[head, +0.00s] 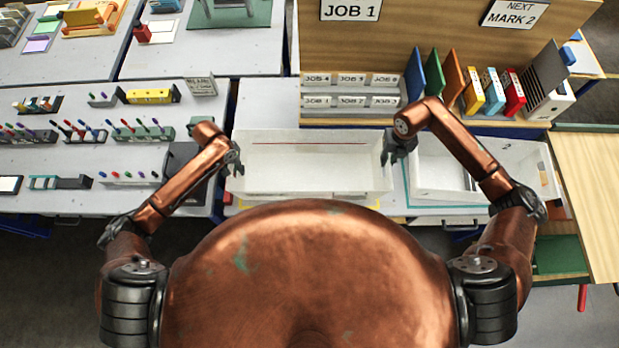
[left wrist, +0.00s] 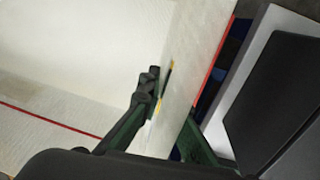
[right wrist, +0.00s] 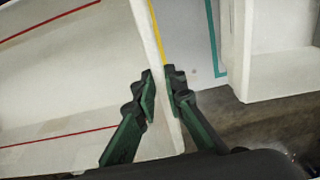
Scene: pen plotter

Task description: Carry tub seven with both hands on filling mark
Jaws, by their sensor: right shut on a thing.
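A large white open tub (head: 315,178) sits on the grey bench in front of me. Its number is not legible. Parts of a yellow outline (head: 374,205) show on the bench at its near edge. My left gripper (head: 236,167) is at its left end wall; in the left wrist view, the fingers (left wrist: 172,98) straddle the wall (left wrist: 195,60), with a gap beside the inner finger. My right gripper (head: 390,157) is at its right end; in the right wrist view, the fingers (right wrist: 160,85) are shut on the end wall (right wrist: 145,25).
A second white tub (head: 535,160) stands close on the right, over a teal outline (right wrist: 215,40). A rack with folders and a board reading "JOB 1" (head: 350,9) and "NEXT MARK 2" (head: 514,14) stands behind. Pen holders (head: 130,133) fill the left bench.

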